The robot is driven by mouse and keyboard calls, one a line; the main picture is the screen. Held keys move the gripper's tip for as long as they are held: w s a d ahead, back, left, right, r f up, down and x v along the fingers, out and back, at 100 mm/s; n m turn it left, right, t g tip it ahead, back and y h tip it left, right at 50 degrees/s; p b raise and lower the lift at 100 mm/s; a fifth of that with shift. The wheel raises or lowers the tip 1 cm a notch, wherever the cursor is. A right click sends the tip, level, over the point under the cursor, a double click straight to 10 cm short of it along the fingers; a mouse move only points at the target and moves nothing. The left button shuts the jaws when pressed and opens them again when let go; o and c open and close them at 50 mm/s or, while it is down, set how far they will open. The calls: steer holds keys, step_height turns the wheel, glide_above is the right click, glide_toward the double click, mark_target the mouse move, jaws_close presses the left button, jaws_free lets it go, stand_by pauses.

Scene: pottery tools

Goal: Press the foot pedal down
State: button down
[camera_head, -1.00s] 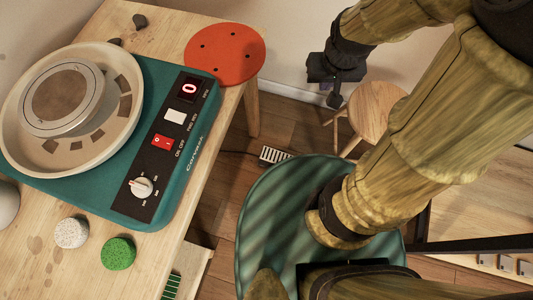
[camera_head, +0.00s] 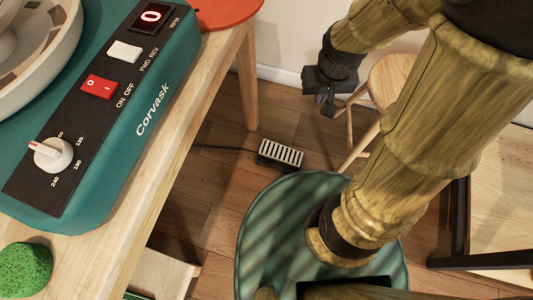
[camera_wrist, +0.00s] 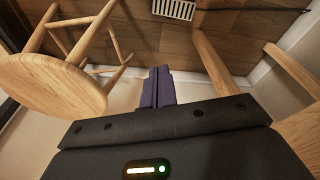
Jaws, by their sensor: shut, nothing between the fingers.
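The foot pedal (camera_head: 280,153) lies on the wooden floor beside the table leg, with a pale ribbed top and a dark cable running to the left. It also shows at the top edge of the wrist view (camera_wrist: 174,9), partly cut off. My gripper (camera_head: 326,103) is above and to the right of the pedal in the head view, apart from it. In the wrist view its purple fingers (camera_wrist: 157,76) are together and empty, pointing towards the floor side of the picture. The height gap to the pedal is hard to judge.
A wooden stool (camera_head: 392,82) stands right of the pedal, close to my gripper; it also fills the left of the wrist view (camera_wrist: 50,85). The worktable (camera_head: 235,75) with the teal wheel unit (camera_head: 160,85) is at left. Floor around the pedal is mostly clear.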

step_height(320, 180, down, 6)
steer(key=w+b, duration=0.2)
steer(key=b, duration=0.1)
steer(key=n+g+b, duration=0.1)
steer(key=n+g, duration=0.1)
steer(key=g, duration=0.3)
glide_above(266, 147)
steer(key=w, duration=0.3)
steer(key=w+f+x, duration=0.1)
steer(key=w+x, duration=0.3)
steer(key=x, duration=1.1)
steer(key=w+f+x, duration=0.1)
steer(key=w+x, duration=0.2)
steer(key=x, duration=1.2)
steer(key=shift+a+f+h, duration=0.15)
steer(key=shift+a+h, duration=0.05)
steer(key=shift+h, duration=0.1)
steer(key=shift+f, duration=0.1)
steer(key=b+x, duration=0.5)
steer(key=x, duration=0.1)
steer(key=shift+s+f+b, duration=0.25)
steer(key=shift+f+b, duration=0.1)
steer(key=shift+b, duration=0.05)
